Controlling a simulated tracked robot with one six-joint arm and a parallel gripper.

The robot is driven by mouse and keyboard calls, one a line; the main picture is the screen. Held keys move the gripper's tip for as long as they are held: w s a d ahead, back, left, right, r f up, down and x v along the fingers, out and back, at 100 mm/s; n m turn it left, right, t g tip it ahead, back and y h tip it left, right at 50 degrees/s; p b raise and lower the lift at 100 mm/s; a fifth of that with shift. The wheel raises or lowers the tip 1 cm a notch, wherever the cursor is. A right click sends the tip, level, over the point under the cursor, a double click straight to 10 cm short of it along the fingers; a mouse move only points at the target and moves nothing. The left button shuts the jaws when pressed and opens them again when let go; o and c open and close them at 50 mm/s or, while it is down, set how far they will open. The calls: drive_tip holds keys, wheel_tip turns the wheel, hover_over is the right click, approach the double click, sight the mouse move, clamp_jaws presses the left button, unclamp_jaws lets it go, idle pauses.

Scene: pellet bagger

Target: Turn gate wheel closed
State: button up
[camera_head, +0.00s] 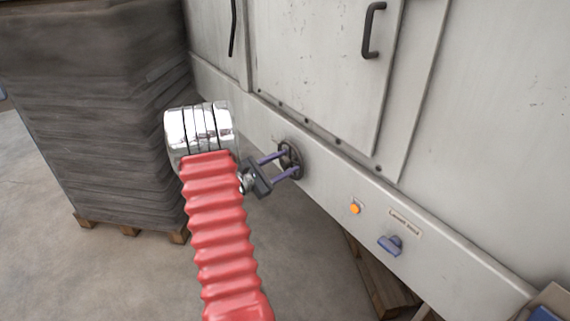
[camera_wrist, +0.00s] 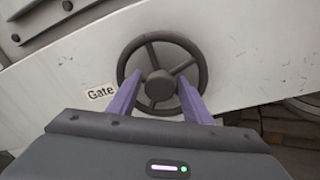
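The gate wheel (camera_wrist: 153,42) is a dark spoked handwheel with a round hub, mounted on the pale machine panel beside a label reading "Gate" (camera_wrist: 101,92). In the head view the wheel (camera_head: 291,153) is small and partly covered by my gripper. My gripper (camera_head: 290,162) reaches toward the wheel with its two purple fingers apart. In the wrist view my gripper (camera_wrist: 160,95) has one finger on each side of the hub, over the lower part of the wheel, with nothing clamped between them. Whether the fingertips touch the wheel cannot be told.
A tall dark wrapped stack (camera_head: 95,120) on a wooden pallet stands at the left. To the right of the wheel, the panel carries an orange button (camera_head: 355,208) and a blue knob (camera_head: 389,243). A door handle (camera_head: 373,30) sits above. Floor between the stack and machine is clear.

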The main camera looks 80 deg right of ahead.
clamp_jaws()
idle(0.3)
drive_tip(key=shift+w, duration=0.2)
